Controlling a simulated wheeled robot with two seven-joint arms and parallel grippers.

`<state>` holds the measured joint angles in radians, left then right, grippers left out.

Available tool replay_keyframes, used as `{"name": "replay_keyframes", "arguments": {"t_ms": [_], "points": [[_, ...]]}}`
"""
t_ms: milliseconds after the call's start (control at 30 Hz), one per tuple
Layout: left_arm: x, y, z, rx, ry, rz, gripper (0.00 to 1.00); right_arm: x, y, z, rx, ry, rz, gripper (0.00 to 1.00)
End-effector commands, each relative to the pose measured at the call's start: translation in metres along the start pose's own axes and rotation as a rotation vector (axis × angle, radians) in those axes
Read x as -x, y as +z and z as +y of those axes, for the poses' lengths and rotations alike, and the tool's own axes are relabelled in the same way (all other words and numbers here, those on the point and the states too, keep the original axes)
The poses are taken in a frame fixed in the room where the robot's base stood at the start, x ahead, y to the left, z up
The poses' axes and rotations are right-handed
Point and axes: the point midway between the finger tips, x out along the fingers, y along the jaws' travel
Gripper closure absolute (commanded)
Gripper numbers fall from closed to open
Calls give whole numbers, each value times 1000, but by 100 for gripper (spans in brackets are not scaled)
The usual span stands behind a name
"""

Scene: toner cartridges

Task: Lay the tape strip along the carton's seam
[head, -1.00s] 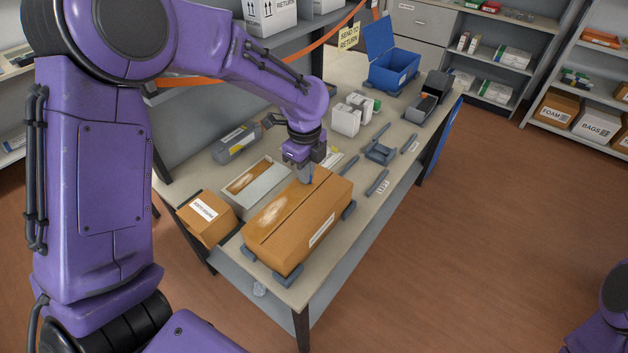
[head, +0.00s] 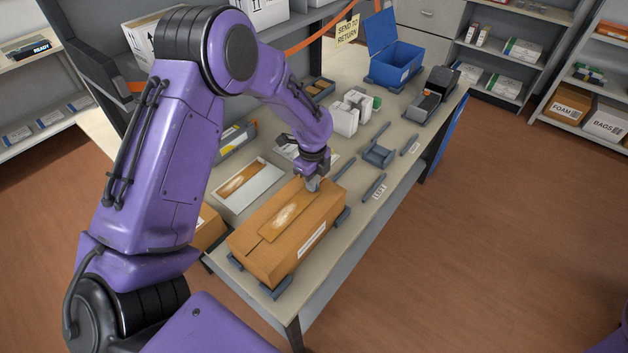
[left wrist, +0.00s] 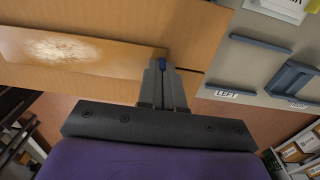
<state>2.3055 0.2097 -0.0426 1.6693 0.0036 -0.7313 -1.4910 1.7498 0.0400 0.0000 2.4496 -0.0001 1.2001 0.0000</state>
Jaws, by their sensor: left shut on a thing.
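The brown carton (head: 285,262) stands on the table, long side slanting away from me. The tape strip (head: 287,217), orange-brown with a pale shiny patch, extends lengthwise over its top; it also shows in the left wrist view (left wrist: 85,50). My left gripper (head: 312,184) is at the carton's far end, pointing down. In the left wrist view its fingers (left wrist: 161,68) are shut on the strip's right end. A short stretch of seam (left wrist: 192,69) shows beyond the fingers. I cannot tell whether the strip touches the carton along its whole length. My right gripper is out of view.
Blue-grey corner blocks (head: 274,290) flank the carton. Grey holders (head: 380,153), white containers (head: 346,118) and a blue bin (head: 396,66) stand farther right. A smaller carton (head: 208,228) is partly hidden.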

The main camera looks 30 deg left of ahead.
Motion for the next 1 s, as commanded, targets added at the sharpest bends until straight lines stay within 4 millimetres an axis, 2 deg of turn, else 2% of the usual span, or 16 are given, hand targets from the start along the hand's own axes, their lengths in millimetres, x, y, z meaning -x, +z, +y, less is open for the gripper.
{"name": "replay_keyframes", "arguments": {"t_ms": [100,167,200,467,600,667,900,1000], "points": [[-4,-1,0,-1,1,1,100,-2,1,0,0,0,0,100],[-4,-1,0,-2,0,1,81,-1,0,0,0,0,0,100],[-4,-1,0,-2,0,1,69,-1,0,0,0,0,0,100],[-3,-2,-1,-4,0,0,69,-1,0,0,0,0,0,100],[7,-2,-2,-4,-3,0,69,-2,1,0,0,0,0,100],[18,-2,-3,-3,-5,0,69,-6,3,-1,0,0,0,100],[81,-2,-2,-3,-6,1,69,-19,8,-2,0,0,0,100],[102,-2,-2,-3,-4,1,69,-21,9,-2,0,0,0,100]]}}
